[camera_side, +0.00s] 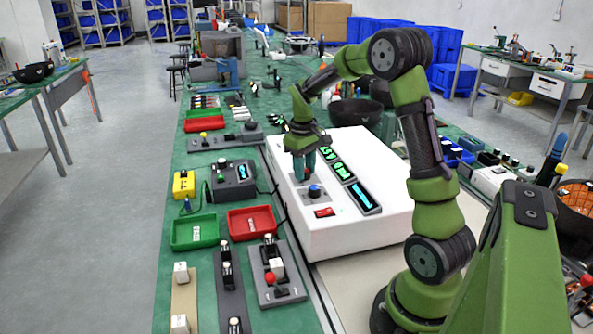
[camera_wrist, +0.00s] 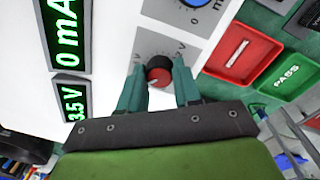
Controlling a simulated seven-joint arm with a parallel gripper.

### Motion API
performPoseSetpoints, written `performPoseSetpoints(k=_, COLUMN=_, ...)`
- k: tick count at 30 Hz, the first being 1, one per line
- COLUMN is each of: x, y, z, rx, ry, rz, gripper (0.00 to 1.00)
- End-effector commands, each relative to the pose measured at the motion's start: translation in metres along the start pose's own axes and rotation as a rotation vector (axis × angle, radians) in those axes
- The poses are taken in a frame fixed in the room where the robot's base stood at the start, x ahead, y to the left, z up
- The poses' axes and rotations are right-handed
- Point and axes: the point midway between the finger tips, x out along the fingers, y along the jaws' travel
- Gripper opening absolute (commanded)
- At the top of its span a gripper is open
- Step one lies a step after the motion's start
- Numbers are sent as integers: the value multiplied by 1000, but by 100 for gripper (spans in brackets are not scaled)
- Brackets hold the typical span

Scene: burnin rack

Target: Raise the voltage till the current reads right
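A white instrument box (camera_side: 350,228) stands on the bench in the side view. Its green displays read 3.5 V (camera_wrist: 76,101) and 0 mA (camera_wrist: 66,32) in the wrist view. A red-topped knob (camera_wrist: 158,75) with a dark base sits on a grey plate with V marks. My gripper (camera_side: 304,172) is down over this knob and mostly hides it in the side view. In the wrist view my gripper's teal fingers (camera_wrist: 159,80) stand on either side of the knob, apart by slightly more than its width. Contact is not clear. A blue knob (camera_side: 314,191) sits nearby.
A red rocker switch (camera_side: 324,212) and a blue-lit display (camera_side: 365,196) are on the box top. A red tray (camera_side: 252,223) and a green tray (camera_side: 195,231) lie to its left. Sockets on a grey board (camera_side: 272,269) stand in front of the trays.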

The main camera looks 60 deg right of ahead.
Motion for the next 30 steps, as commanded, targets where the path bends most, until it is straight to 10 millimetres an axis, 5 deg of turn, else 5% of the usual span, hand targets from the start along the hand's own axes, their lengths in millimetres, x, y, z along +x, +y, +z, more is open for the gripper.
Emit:
performPoseSetpoints(k=5, x=0, y=0, z=0, rx=0, ry=0, rz=0, gripper=2)
performPoseSetpoints(k=14, x=0, y=0, z=0, rx=54, ry=-3, rz=0, gripper=2)
performPoseSetpoints(k=30, x=0, y=0, z=-1, rx=397, ry=-20, rz=1, gripper=2)
